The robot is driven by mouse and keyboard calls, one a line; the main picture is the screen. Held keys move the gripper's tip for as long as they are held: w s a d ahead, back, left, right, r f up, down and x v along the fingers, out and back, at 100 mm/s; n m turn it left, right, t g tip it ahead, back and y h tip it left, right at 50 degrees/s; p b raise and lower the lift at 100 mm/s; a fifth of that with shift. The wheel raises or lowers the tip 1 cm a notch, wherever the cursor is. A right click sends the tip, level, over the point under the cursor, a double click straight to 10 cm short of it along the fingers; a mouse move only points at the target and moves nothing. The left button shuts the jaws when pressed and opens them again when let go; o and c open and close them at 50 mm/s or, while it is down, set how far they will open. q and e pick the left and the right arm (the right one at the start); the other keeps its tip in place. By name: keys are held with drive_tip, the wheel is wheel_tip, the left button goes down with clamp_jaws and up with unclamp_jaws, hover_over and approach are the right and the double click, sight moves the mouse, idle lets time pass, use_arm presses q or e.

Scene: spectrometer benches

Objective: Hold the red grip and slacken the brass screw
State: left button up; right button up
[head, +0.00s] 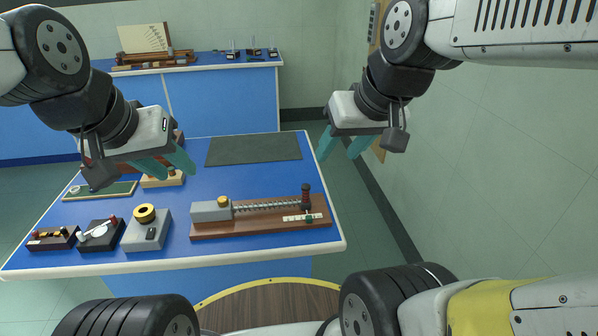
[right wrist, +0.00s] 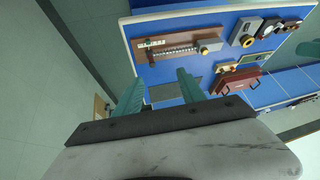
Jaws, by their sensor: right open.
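The wooden-based apparatus (head: 262,231) lies on the near blue bench. A dark red grip (head: 306,192) stands at its right end. A brass screw (head: 223,201) sits by the grey block (head: 207,212) at its left end, with a threaded or coiled rod between. The apparatus (right wrist: 178,33) also shows in the right wrist view, with the brass screw (right wrist: 204,50) at its right. My left gripper (head: 170,165) is open and empty over the bench's left part. My right gripper (head: 338,155) is open and empty, above and beyond the bench's right edge. Neither touches the apparatus.
A grey box with a brass ring (head: 147,231) and two small dark instruments (head: 100,234) (head: 52,238) stand at the left front. A dark mat (head: 254,149) lies at the back. A red-brown case (right wrist: 233,84) is partly hidden behind my left gripper. A wall stands to the right.

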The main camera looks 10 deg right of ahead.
drive_tip(key=w+f+n+g+h, duration=0.1)
drive_tip(key=w+f+n+g, duration=0.15)
drive_tip(key=w+n, duration=0.4)
drive_tip(key=n+g, duration=0.2)
drive_tip(key=n, duration=0.3)
approach(306, 186)
drive_tip(key=s+r, duration=0.4)
drive_tip(key=r, duration=0.1)
drive_tip(key=w+f+n, duration=0.1)
drive_tip(key=f, duration=0.2)
drive_tip(key=w+f+n+g, duration=0.1)
drive_tip(key=w+f+n, duration=0.1)
drive_tip(key=f, duration=0.2)
drive_tip(key=w+a+f+n+h, duration=0.1)
drive_tip(key=w+f+n, duration=0.1)
drive_tip(key=f, duration=0.1)
drive_tip(key=shift+f, duration=0.25)
wheel_tip(306, 186, down, 7)
drive_tip(key=shift+f, duration=0.1)
clamp_jaws()
drive_tip(key=shift+w, duration=0.1)
